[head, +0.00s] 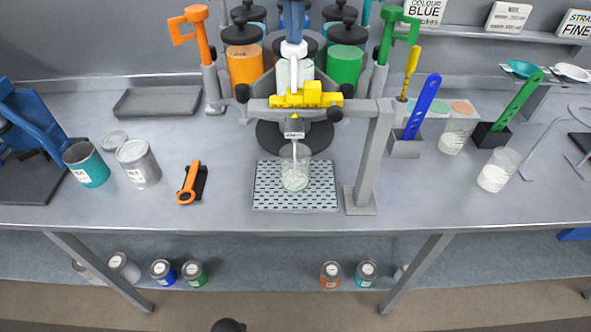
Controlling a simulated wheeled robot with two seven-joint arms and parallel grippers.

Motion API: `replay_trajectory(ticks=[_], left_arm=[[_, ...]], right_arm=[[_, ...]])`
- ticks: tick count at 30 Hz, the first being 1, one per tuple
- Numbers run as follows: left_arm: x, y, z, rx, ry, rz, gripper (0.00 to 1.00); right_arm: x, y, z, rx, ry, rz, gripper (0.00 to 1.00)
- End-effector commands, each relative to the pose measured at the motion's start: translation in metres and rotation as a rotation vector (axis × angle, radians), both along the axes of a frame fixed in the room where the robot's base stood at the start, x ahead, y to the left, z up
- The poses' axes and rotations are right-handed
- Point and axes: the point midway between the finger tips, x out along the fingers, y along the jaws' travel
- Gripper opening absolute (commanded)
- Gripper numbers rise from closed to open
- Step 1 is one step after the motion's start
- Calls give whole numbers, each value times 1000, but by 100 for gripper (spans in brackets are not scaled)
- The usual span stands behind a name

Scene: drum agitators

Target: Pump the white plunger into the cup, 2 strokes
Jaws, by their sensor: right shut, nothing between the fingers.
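The white plunger (294,50) stands at the middle back, above a yellow block (310,97) on a grey frame. A spout (294,128) hangs below the block. The clear cup (295,172) stands upright under the spout on a perforated grey drip tray (262,198). The cup has pale contents low inside. Only a small dark, rounded piece at the bottom edge shows of what looks like my right gripper (228,326). It is shut and empty, far in front of the plunger and cup, touching neither. My left gripper is out of view.
Orange (245,66) and green (345,66) drums flank the plunger, with orange and green pump handles beside them. The grey frame's post (372,155) stands right of the cup. The counter's front strip is clear.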

Motion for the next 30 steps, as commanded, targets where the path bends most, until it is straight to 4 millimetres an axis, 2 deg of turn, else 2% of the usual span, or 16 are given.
replay_trajectory(ticks=[9, 17, 30], left_arm=[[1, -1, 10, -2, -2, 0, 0], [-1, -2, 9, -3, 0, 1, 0], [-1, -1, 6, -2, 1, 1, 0]], right_arm=[[0, 0, -3, -1, 2, 1, 0], [0, 0, -2, 0, 1, 0, 0], [0, 0, 19, 0, 1, 0, 0]])
